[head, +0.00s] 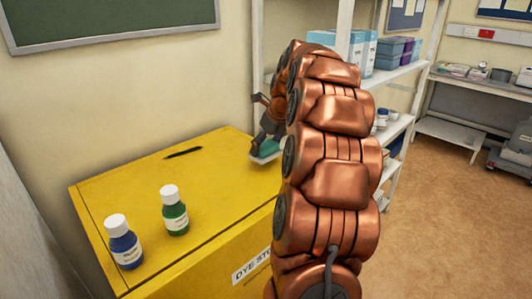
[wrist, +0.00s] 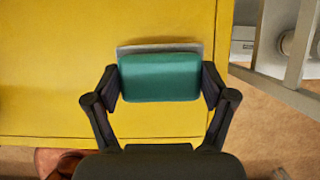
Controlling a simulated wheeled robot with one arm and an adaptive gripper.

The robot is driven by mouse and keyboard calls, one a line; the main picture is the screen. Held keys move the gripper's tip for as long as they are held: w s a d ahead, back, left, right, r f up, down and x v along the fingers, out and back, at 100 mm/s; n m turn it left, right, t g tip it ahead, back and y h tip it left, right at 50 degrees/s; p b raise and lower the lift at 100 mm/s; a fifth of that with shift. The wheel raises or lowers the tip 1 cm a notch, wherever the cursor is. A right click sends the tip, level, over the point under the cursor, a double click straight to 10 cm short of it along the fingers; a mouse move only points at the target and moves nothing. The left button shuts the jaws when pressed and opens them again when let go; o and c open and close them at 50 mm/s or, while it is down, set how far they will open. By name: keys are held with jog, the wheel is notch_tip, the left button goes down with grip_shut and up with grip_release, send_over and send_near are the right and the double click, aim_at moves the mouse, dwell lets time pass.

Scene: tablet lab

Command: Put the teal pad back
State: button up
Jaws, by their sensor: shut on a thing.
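The teal pad (wrist: 160,77) is a rounded block with a thin grey-white layer showing along its far edge. My gripper (wrist: 161,86) is shut on it, one finger at each short side. In the head view the pad (head: 266,149) is at the yellow cabinet's back right corner, with its pale layer facing down. My gripper (head: 265,128) is above it there, partly hidden by my arm. I cannot tell whether the pad touches the cabinet top.
The yellow cabinet (head: 118,190) bears a blue bottle (head: 124,243), a green bottle (head: 175,212) and a thin dark item or slot (head: 183,152). Its middle is clear. White shelving (head: 398,75) with boxes stands to the right, and a bench (head: 480,85) is farther back.

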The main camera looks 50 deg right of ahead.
aim_at(266, 154)
jog(key=shift+f+p, duration=0.45)
jog(key=shift+f, duration=1)
jog(key=o, duration=1.1)
jog(key=shift+f, duration=0.1)
jog(key=shift+s+r, duration=0.2)
jog(key=shift+r, duration=0.35)
jog(key=shift+b+v, duration=1.25)
jog(key=shift+v, duration=4.35)
jog(key=shift+a, duration=0.1)
